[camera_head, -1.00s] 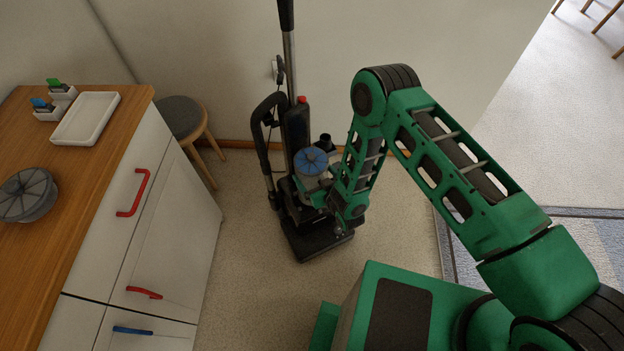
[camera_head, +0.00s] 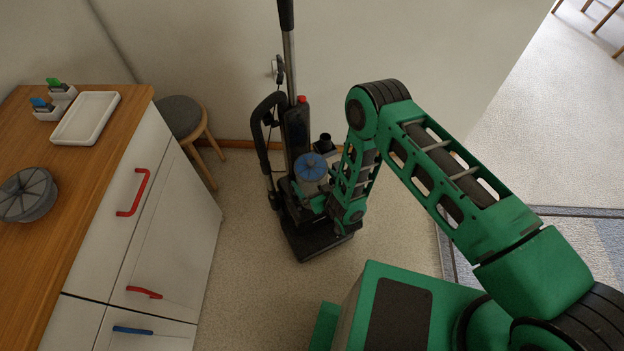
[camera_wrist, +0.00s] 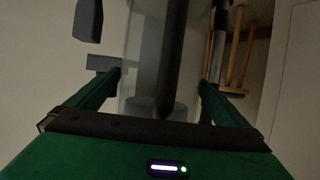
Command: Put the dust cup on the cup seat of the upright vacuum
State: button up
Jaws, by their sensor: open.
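The dust cup, with a blue ribbed lid (camera_head: 311,166) and a clear body, stands at the front of the upright vacuum (camera_head: 297,130). In the wrist view its clear cylinder (camera_wrist: 145,65), with a dark tube inside, is between my fingers. My gripper (camera_wrist: 160,88) is open around the cup; it reaches in from the right in the head view (camera_head: 322,197). The cup looks upright and low over the vacuum's base (camera_head: 315,242). The cup seat is hidden under the cup and gripper, so I cannot tell whether the cup rests fully on it.
A wooden-topped cabinet (camera_head: 100,170) stands at left with a white tray (camera_head: 86,118) and a grey round container (camera_head: 27,194) on it. A stool (camera_head: 180,117) stands behind the cabinet. The wall is close behind the vacuum. Floor in front is clear.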

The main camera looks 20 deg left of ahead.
jog(key=v, duration=1.2)
jog(key=shift+w, duration=0.1)
